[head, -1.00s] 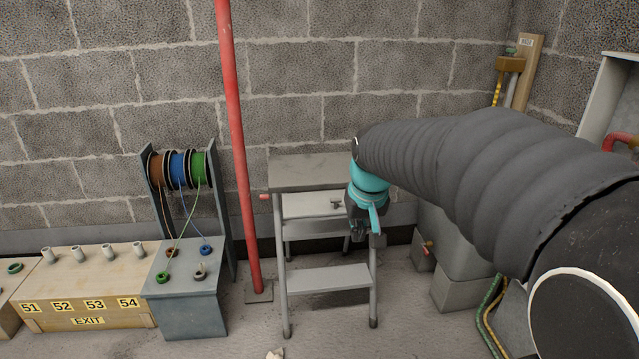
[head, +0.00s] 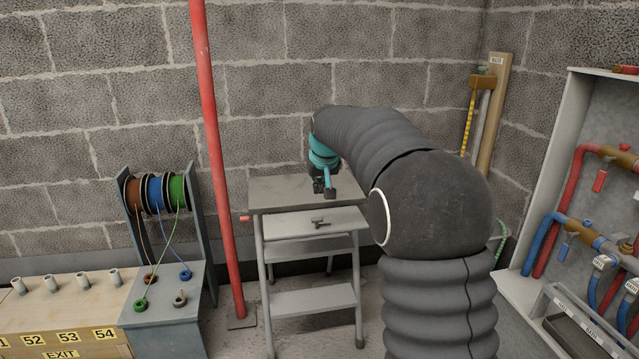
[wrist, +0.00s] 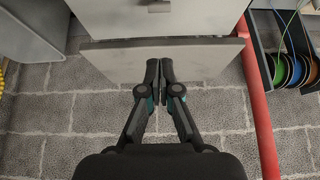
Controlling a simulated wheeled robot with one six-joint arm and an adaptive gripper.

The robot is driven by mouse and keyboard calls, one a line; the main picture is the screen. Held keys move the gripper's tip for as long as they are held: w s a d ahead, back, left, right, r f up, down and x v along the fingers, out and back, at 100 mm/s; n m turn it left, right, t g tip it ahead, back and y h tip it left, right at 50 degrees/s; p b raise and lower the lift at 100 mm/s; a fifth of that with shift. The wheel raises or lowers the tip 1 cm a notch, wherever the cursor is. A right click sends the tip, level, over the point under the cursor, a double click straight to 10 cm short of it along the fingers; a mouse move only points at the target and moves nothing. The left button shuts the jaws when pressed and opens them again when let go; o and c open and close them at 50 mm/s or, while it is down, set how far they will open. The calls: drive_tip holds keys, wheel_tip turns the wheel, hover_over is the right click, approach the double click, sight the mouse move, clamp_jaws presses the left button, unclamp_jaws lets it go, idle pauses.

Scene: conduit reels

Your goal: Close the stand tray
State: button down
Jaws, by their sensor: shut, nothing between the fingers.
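The stand (head: 310,302) is a grey metal frame with a flat top (head: 275,190) and lower shelves. Its pale tray (head: 290,224) sits just under the top and juts out at the front, so it is open. A small dark handle (head: 320,223) lies on the tray. My gripper (head: 325,190) is shut and empty, over the stand's top and behind the tray. In the wrist view my shut fingers (wrist: 160,72) overlap the edge of the top (wrist: 110,58), with the tray (wrist: 110,18) beyond; I cannot tell whether they touch the top.
A red pole (head: 212,150) stands close left of the stand. Cable reels (head: 158,193) on a grey rack and a wooden box (head: 60,310) are further left. A pipe cabinet (head: 545,150) is at right. A block wall (head: 330,60) is behind.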

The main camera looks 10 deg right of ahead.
hover_over(318, 220)
drive_tip(key=f, duration=0.4)
drive_tip(key=shift+w+f, duration=0.25)
drive_tip(key=shift+w, duration=0.1)
drive_tip(key=f, duration=0.3)
drive_tip(key=shift+s, duration=0.35)
drive_tip(key=shift+s+f, duration=0.1)
drive_tip(key=shift+f, duration=0.4)
drive_tip(key=shift+a+f+b, duration=0.1)
drive_tip(key=shift+b, duration=0.35)
